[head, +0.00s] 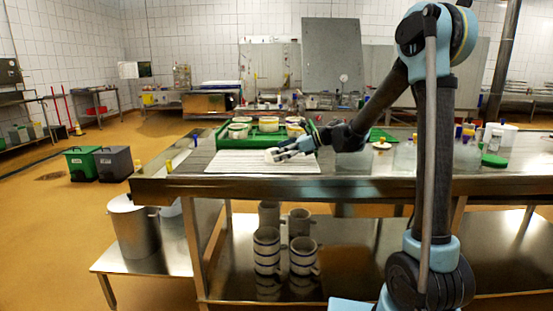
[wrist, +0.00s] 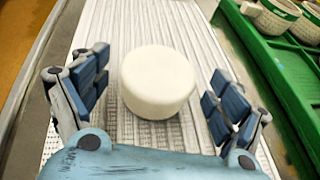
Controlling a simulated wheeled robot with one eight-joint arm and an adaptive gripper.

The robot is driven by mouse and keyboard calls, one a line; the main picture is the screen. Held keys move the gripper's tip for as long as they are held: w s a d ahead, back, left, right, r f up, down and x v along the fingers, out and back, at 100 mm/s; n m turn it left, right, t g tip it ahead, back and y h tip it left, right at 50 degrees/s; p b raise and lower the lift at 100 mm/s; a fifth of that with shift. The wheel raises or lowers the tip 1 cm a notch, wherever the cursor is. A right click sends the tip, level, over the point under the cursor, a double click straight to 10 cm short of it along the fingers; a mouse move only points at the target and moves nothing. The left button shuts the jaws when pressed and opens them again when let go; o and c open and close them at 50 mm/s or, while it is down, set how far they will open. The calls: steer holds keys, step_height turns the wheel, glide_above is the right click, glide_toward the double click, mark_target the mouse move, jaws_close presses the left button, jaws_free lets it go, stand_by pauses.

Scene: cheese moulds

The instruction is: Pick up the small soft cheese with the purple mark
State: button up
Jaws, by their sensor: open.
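A small round white cheese (wrist: 158,80) sits on a ribbed white draining mat (wrist: 120,22). No purple mark shows on its visible top or side. My gripper (wrist: 157,78) is open, with one blue-padded finger on each side of the cheese. Gaps show between the cheese and both fingers in the wrist view. In the head view, my gripper (head: 287,151) is low over the mat (head: 235,164), with the small, partly hidden cheese (head: 271,156) at its tip.
A green tray (wrist: 262,75) with several pale moulds stands beside the mat; it also shows in the head view (head: 221,141). Clear containers (head: 404,158) stand on the steel table (head: 340,187) to the right. Several striped mugs (head: 267,250) stand on the lower shelf.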

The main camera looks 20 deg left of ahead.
steer(key=shift+x, duration=1.1)
steer(key=c, duration=0.9)
steer(key=shift+c, duration=0.2)
step_height(320, 180, up, 10)
steer(key=shift+r, duration=0.1)
